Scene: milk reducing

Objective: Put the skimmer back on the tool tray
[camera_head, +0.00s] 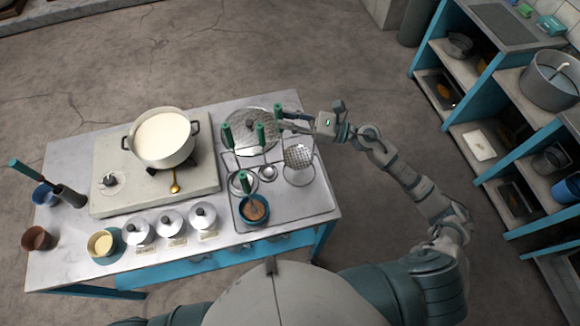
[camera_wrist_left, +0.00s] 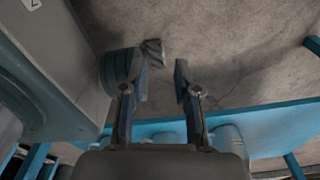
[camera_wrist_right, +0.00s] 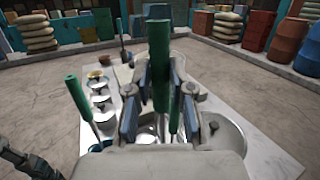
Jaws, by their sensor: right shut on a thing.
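The skimmer, a perforated metal disc (camera_head: 298,157) with a green handle, is over the right part of the metal tool tray (camera_head: 318,203). I cannot tell whether the disc touches the tray. My right gripper (camera_head: 284,121) reaches in from the right and is shut on the skimmer's green handle. In the right wrist view the upright green handle (camera_wrist_right: 160,55) stands between the fingers of the right gripper (camera_wrist_right: 160,88). My left gripper (camera_wrist_left: 162,78) is open and empty in the left wrist view, beside blue table parts. It does not show in the head view.
Other green-handled tools (camera_head: 260,136) stand on the tray's rack, close left of the skimmer. A round lid (camera_head: 243,118) lies behind them. A pot of milk (camera_head: 164,138) stands on the stove. Lidded jars (camera_head: 171,221) line the front. Shelves (camera_head: 470,130) stand at right.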

